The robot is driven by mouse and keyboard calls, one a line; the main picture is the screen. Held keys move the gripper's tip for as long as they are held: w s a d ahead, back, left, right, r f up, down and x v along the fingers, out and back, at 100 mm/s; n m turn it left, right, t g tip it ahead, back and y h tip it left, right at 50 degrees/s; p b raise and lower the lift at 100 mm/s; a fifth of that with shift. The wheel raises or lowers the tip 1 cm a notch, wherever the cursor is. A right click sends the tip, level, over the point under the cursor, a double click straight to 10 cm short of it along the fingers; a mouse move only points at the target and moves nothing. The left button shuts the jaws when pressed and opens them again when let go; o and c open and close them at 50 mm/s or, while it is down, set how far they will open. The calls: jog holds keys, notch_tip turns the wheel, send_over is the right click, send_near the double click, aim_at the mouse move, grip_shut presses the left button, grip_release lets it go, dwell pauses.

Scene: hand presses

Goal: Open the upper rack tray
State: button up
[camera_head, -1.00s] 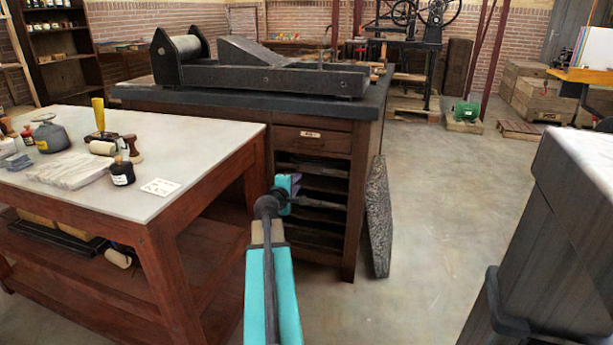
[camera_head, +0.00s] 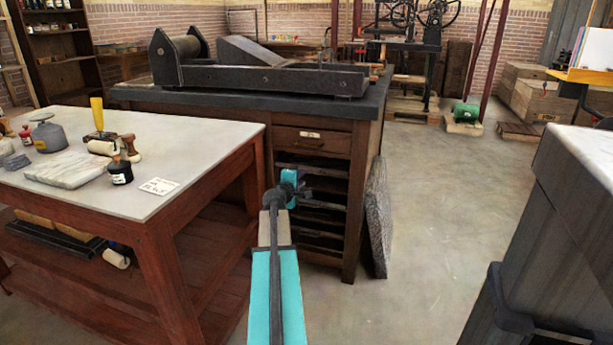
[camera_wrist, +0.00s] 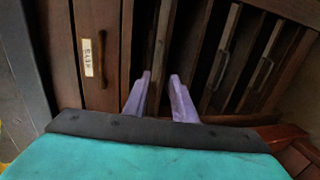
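The dark wooden cabinet holds a rack of several flat trays below a labelled drawer. The upper rack tray (camera_head: 315,172) is the first slat under that drawer, partly hidden by my gripper in the head view. In the wrist view the rack appears turned sideways, and the upper tray's front edge (camera_wrist: 162,45) runs up the picture, right of the drawer. My gripper (camera_wrist: 160,78) has two purple fingers standing apart, with the tray edge in line with the gap between them. I cannot tell whether they touch it. In the head view my gripper (camera_head: 301,186) is at the cabinet front.
The labelled drawer (camera_head: 311,143) is shut. A proofing press (camera_head: 270,78) stands on the cabinet. A table (camera_head: 225,135) with inks and rollers is close on the left. A stone slab (camera_head: 376,220) leans on the cabinet's right side.

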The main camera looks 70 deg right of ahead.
jog(key=b+x, duration=0.1)
jog(key=x, duration=0.6)
jog(key=shift+d, duration=0.4)
jog(key=shift+f, duration=0.1)
grip_shut()
dwell(1.3)
